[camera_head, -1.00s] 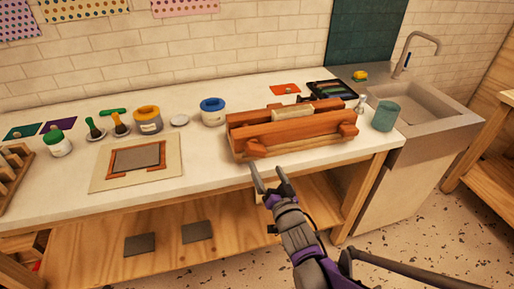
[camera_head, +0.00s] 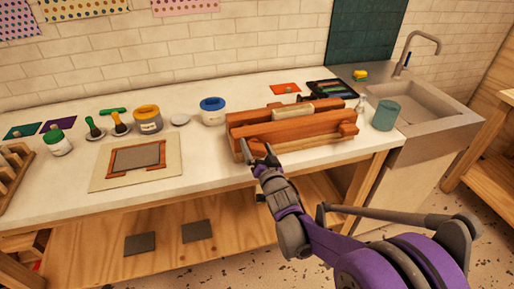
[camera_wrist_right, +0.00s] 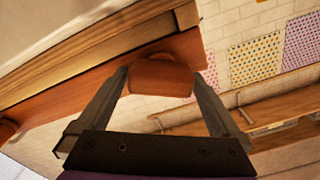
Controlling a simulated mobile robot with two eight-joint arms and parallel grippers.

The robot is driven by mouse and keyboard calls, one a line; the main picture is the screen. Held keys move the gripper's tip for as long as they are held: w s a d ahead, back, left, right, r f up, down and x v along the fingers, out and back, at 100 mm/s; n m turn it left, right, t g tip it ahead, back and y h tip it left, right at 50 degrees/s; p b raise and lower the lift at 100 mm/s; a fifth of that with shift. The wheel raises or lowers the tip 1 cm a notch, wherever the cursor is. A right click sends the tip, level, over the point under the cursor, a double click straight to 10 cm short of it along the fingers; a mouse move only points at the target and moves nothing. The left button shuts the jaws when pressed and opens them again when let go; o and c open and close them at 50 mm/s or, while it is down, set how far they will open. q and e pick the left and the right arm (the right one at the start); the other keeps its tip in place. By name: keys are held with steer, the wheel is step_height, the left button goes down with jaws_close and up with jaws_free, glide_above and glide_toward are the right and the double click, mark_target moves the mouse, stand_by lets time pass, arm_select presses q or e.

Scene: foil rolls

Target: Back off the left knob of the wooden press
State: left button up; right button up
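The wooden press (camera_head: 290,131) lies on the white worktop near its front edge, reddish-brown, with a pale block between its bars. Its right knob (camera_head: 348,129) shows at the front right. Its left knob is mostly covered by my gripper in the head view. In the right wrist view the left knob (camera_wrist_right: 160,78) sits between my fingers, close to both; I cannot tell if they touch it. My right gripper (camera_head: 257,146) is open around the knob, and also shows in the wrist view (camera_wrist_right: 160,88). My left gripper is not in view.
A dark tray (camera_head: 333,90) lies behind. The worktop's front edge runs just below the press.

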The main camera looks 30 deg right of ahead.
steer(key=c, duration=1.1)
steer(key=shift+a+n, duration=0.15)
steer(key=shift+n, duration=1.75)
steer(key=o, duration=1.1)
steer(key=shift+o, duration=0.2)
steer(key=v, duration=1)
steer(key=shift+s, duration=0.35)
steer(key=shift+a, duration=0.1)
